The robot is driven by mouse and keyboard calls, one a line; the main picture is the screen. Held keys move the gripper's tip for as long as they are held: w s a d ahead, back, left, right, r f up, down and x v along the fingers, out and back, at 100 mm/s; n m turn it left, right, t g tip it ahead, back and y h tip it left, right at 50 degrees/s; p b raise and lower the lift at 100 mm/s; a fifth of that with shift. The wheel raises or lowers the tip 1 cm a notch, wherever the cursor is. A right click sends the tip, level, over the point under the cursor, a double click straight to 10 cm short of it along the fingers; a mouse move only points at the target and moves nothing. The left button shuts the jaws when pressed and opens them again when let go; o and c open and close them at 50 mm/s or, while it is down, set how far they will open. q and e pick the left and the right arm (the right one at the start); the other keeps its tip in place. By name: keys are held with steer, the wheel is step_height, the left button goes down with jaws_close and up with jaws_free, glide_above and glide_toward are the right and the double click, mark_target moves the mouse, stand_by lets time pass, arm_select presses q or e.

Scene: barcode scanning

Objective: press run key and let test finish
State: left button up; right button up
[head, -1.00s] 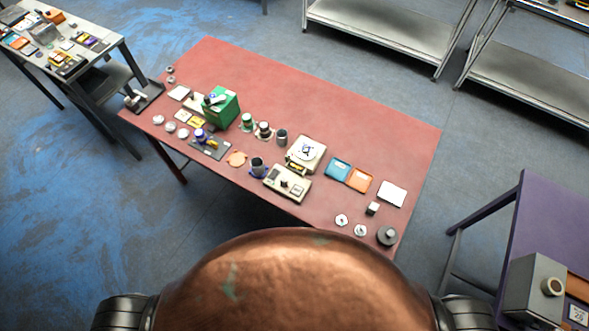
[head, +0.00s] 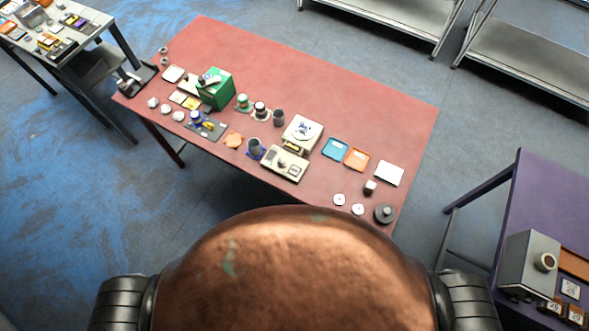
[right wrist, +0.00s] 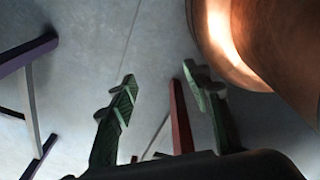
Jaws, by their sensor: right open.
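A cream device with a panel of small controls (head: 285,164) sits at the near edge of the red table (head: 370,98), in the head view. Which control is the run key is too small to tell. My right gripper (right wrist: 165,95) shows in the right wrist view with its two green fingers apart and nothing between them. It is over grey floor, away from the table top. My left gripper is not in view.
A green box (head: 216,90), cups and small dishes stand left of the devices. Blue (head: 335,149) and orange (head: 357,158) trays and a white pad (head: 389,173) lie to the right. A purple table (head: 545,205) stands at right. The red table's far side is clear.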

steer(key=shift+w+a, duration=0.15)
steer(key=shift+a, duration=0.05)
steer(key=c, duration=1)
jaws_close()
steer(key=shift+d+f, duration=0.1)
steer(key=shift+d, duration=0.1)
